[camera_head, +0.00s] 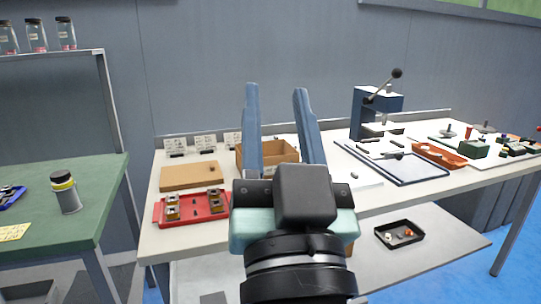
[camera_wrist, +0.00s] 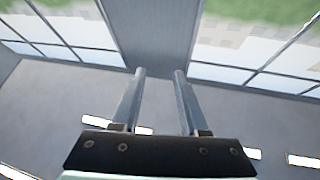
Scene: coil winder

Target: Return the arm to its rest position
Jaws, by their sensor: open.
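My gripper (camera_head: 277,92) points up in the middle of the head view, in front of the white workbench. Its two blue-grey fingers are apart with nothing between them. In the wrist view my gripper (camera_wrist: 159,73) is also open and empty, seen against the wall, windows and ceiling lights. The fingers and wrist hide part of the cardboard box and the middle of the bench.
The white bench (camera_head: 160,245) holds a red tray (camera_head: 203,219) with coil parts, a cardboard box (camera_head: 283,153), a blue press (camera_head: 358,115) and a framed mat (camera_head: 422,172). A green table (camera_head: 95,190) stands left. A black bin (camera_head: 399,245) sits on the lower shelf.

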